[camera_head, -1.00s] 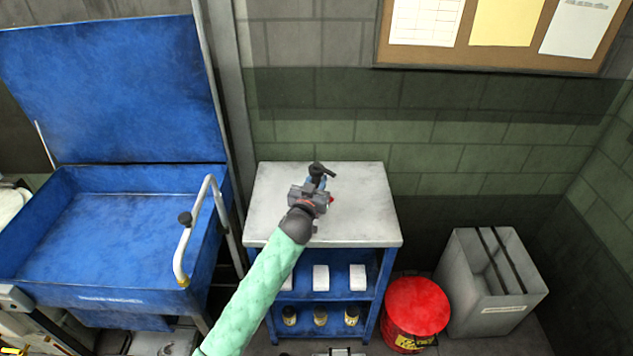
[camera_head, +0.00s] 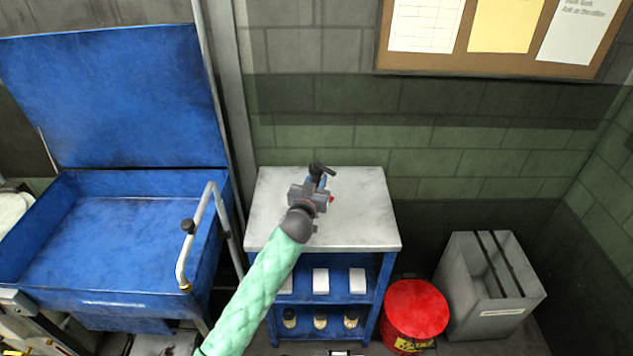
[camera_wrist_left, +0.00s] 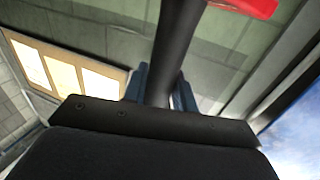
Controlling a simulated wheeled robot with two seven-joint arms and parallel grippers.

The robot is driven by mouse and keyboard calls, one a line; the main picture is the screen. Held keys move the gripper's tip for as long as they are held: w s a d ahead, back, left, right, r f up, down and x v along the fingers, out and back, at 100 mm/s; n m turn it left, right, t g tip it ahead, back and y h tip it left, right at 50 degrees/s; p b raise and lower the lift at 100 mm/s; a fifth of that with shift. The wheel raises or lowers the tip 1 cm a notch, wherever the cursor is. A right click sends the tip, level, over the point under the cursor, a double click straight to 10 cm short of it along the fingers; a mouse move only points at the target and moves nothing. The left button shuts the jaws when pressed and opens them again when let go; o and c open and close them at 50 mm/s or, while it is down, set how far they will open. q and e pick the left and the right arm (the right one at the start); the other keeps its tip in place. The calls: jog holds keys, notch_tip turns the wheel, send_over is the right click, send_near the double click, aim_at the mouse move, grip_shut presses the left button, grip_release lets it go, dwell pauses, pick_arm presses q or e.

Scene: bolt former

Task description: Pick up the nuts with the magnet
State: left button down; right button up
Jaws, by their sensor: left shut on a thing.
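My left gripper (camera_head: 316,186) is over the grey top of the small blue cabinet. It is shut on a black tool (camera_head: 319,169) with a crosswise top, which I take to be the magnet. In the left wrist view the tool's black shaft (camera_wrist_left: 176,50) stands between the blue finger pads. A red part (camera_wrist_left: 248,5) shows at the top of that view, and a red spot shows beside the gripper in the head view. The tool's lower end is hidden behind the gripper. I see no nuts in either view. My right gripper is not in view.
The cabinet top (camera_head: 365,225) is otherwise bare. White boxes (camera_head: 320,281) and small jars (camera_head: 320,319) fill its shelves. A blue basin with a raised lid (camera_head: 110,225) stands left. A red bin (camera_head: 415,308) and a grey slotted bin (camera_head: 470,300) stand right.

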aim_at(316, 168)
pick_arm(q)
jog(key=shift+r+p, duration=1.85)
jog(key=shift+r, duration=0.95)
